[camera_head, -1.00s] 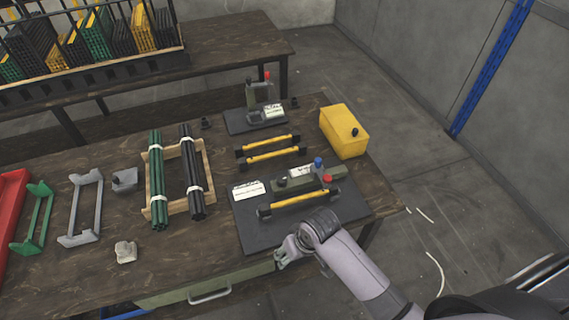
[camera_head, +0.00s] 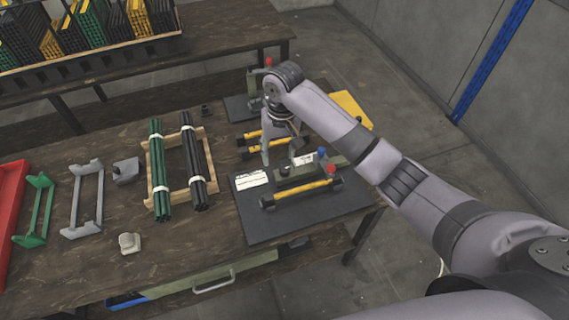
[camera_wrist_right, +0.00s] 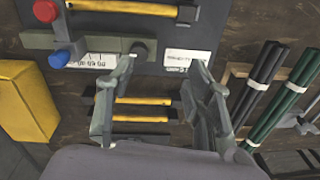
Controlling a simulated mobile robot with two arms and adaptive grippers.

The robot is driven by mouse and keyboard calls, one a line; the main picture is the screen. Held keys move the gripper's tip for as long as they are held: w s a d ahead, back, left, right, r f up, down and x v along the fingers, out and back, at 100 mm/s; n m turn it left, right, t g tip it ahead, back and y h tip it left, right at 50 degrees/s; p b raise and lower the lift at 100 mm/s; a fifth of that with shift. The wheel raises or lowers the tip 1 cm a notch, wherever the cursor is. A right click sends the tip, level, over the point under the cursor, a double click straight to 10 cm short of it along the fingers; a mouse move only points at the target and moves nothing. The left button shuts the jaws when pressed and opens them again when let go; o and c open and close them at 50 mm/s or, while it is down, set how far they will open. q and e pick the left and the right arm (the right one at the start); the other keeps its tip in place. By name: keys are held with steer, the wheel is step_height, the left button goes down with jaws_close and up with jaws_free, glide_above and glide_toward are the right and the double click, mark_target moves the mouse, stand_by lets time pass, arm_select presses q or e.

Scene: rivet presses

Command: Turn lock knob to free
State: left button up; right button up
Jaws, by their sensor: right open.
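The near rivet press is a grey-green block (camera_head: 312,166) on a dark mat (camera_head: 260,226). It has a black knob (camera_head: 284,170) at its left end, and a blue knob (camera_head: 322,153) and red knob (camera_head: 331,169) at its right. No knob is legibly marked as the lock. My right gripper (camera_head: 281,157) is open and empty, pointing down above the mat beside the black knob. In the right wrist view the black knob (camera_wrist_right: 139,48) is ahead of the open fingers (camera_wrist_right: 164,66), apparently apart from them. The blue knob (camera_wrist_right: 59,59) and red knob (camera_wrist_right: 46,11) are at upper left. My left gripper is out of view.
A yellow-black bar (camera_head: 300,193) lies in front of the press; two more (camera_head: 248,152) lie behind, partly hidden by my gripper. A white label (camera_head: 251,180) is at left. A second press (camera_head: 256,83) and yellow box (camera_head: 352,108) are partly covered by my arm.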

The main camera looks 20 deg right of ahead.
steer(key=m, duration=0.1)
glide_toward(285, 168)
steer(key=shift+h, duration=0.4)
steer(key=f, duration=0.3)
steer(key=f+p, duration=0.1)
steer(key=f, duration=0.4)
steer(key=shift+w+a+f+p, duration=0.15)
steer(key=shift+a+f+p, duration=0.25)
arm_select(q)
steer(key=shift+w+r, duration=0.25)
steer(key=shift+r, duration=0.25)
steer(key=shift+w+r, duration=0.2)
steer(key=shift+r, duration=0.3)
arm_select(e)
jaws_close()
